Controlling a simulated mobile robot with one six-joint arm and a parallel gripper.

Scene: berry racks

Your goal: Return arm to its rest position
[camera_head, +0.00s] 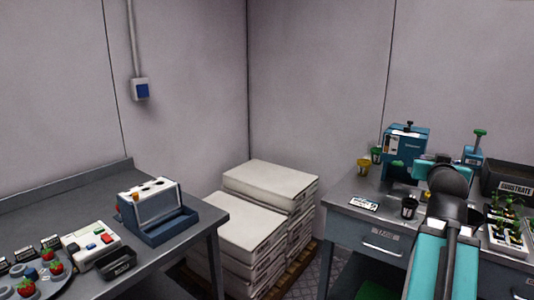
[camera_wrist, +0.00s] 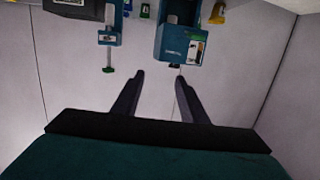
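My gripper (camera_wrist: 159,75) shows in the wrist view with its two dark fingers spread apart and nothing between them. In that view the bench things appear upside down at the top, beyond the fingertips. In the head view my teal and black arm is at the right, in front of the right bench (camera_head: 345,222). The gripper's fingers cannot be made out there.
The right bench holds a blue device (camera_head: 405,143), a black cup (camera_head: 409,208), a yellow cup (camera_head: 364,167), a seedling tray (camera_head: 507,238) and a substrate box (camera_head: 510,183). White sacks (camera_head: 245,222) are stacked in the corner. The left bench (camera_head: 60,205) holds a blue rack (camera_head: 168,228) and strawberries (camera_head: 26,288).

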